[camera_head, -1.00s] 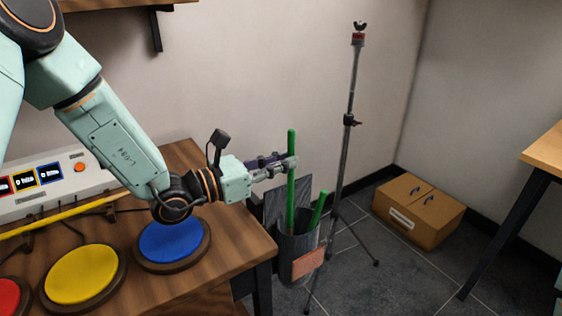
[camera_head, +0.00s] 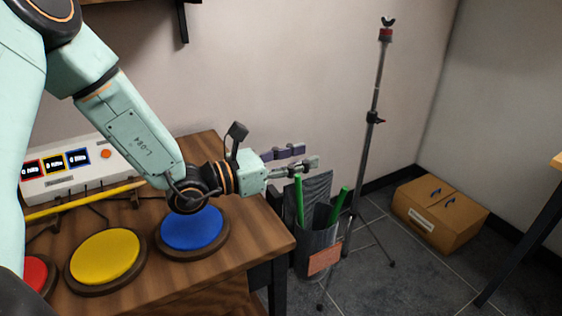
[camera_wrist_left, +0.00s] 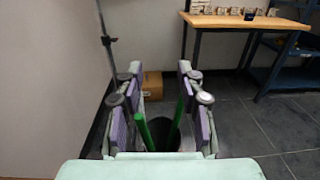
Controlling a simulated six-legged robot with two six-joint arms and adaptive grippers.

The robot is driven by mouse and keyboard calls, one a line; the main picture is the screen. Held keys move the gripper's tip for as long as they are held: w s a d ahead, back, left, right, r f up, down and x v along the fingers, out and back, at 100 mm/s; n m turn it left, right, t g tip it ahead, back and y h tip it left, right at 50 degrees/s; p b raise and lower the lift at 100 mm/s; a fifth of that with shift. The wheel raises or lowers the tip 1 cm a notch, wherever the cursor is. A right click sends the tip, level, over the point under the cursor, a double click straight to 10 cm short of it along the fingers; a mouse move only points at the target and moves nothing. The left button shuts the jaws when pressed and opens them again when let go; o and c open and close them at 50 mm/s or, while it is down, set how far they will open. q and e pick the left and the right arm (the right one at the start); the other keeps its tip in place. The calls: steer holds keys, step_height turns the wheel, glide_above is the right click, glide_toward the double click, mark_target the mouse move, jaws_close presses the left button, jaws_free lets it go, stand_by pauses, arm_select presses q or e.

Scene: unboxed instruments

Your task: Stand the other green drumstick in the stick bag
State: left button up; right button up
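My left gripper (camera_head: 311,157) is open and empty, just above the top of the left stick. Its fingers (camera_wrist_left: 156,88) are spread apart in the left wrist view. My right gripper is not in view.
A stand (camera_head: 368,150) on splayed legs rises just behind and right of the bag. A cardboard box (camera_head: 440,214) lies on the floor farther right. The wooden table (camera_head: 215,262) holds red, yellow and blue (camera_head: 192,228) pads and a score box (camera_head: 75,170).

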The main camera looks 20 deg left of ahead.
arm_select(q)
steer(key=v, duration=0.6)
steer(key=shift+s, duration=0.2)
steer(key=shift+a+r, duration=0.1)
stand_by(1.1)
steer(key=s+d+f+m+g+y+p, duration=0.1)
steer(key=s+d+f+m+g, duration=0.25)
steer(key=s+f+g, duration=0.35)
steer(key=s+d+f+m+g+y, duration=0.1)
steer(key=s+d+f+m+g, duration=0.3)
steer(key=s+f, duration=0.4)
steer(key=s+a+f+m+g+y+p, duration=0.1)
steer(key=s+a+f+m+y, duration=0.2)
steer(key=s+f+m, duration=0.4)
steer(key=s+a+f+m+g+y+p, duration=0.1)
steer(key=s+a+f+m+y, duration=0.3)
steer(key=m, duration=0.9)
steer(key=s+f+y, duration=0.2)
steer(key=s+f, duration=0.1)
steer(key=s, duration=0.1)
steer(key=shift+s+a+g+y+p, duration=0.25)
steer(key=shift+s+g+y+p, duration=0.05)
steer(key=shift+s+g+p, duration=0.1)
